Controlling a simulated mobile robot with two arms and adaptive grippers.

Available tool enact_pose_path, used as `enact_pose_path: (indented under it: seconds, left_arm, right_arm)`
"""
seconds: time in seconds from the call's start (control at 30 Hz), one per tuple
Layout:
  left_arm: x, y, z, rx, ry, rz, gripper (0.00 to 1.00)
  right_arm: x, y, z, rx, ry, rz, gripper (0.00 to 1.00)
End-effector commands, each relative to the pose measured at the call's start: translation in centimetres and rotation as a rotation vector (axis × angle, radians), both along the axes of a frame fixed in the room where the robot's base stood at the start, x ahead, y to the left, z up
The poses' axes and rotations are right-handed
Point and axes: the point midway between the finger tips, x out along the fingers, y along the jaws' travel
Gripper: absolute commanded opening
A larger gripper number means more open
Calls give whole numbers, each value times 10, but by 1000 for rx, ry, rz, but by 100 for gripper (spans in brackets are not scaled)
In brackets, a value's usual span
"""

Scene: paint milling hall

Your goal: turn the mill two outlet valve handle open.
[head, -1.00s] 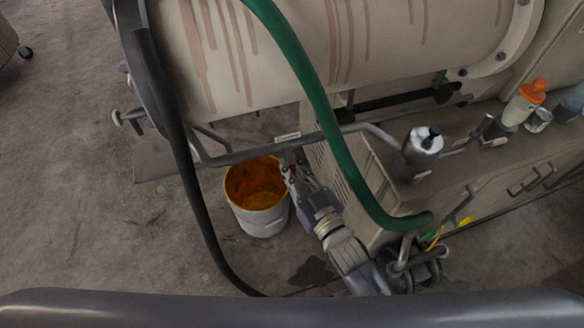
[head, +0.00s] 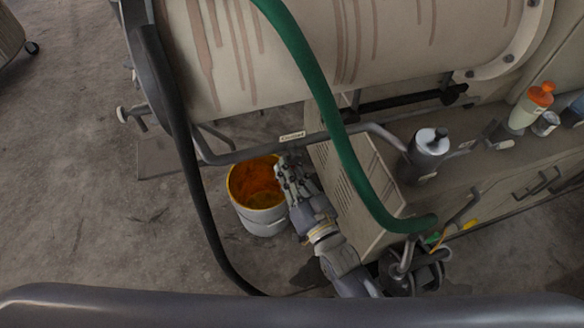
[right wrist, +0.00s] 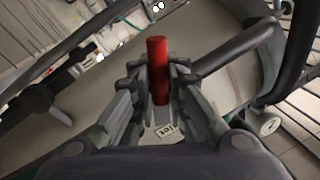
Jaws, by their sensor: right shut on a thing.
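My right gripper (head: 284,160) is beside the grey outlet pipe (head: 255,151) under the mill drum (head: 270,50). In the right wrist view a red handle (right wrist: 158,62) stands between my fingers (right wrist: 158,92), which are shut on it. In the head view the gripper hides the handle, so I cannot tell how far the valve is turned. A small white tag (head: 292,135) is on the pipe, too small to read. My left gripper is in neither view.
A white bucket (head: 262,222) with orange paint inside stands on the floor, close left of my right gripper. A green hose (head: 335,120) and a black hose (head: 190,190) hang in front. Bottles (head: 428,150) stand on the cabinet at right.

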Motion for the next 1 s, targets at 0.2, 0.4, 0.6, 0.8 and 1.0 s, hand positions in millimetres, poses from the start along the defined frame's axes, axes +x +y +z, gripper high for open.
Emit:
enact_pose_path:
  seconds: [0.2, 0.4, 0.6, 0.8, 1.0]
  left_arm:
    - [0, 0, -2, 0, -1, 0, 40]
    - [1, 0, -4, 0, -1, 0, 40]
    - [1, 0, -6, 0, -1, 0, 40]
    - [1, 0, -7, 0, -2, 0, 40]
    - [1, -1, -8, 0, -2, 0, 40]
  right_arm:
    - [-3, 7, 2, 197, 68, 0, 0]
    - [-5, 12, 7, 378, 127, -1, 0]
    - [-7, 17, 13, 558, 186, -1, 0]
    - [-8, 20, 20, 732, 244, -2, 0]
    - [-8, 21, 26, 883, 293, -2, 0]
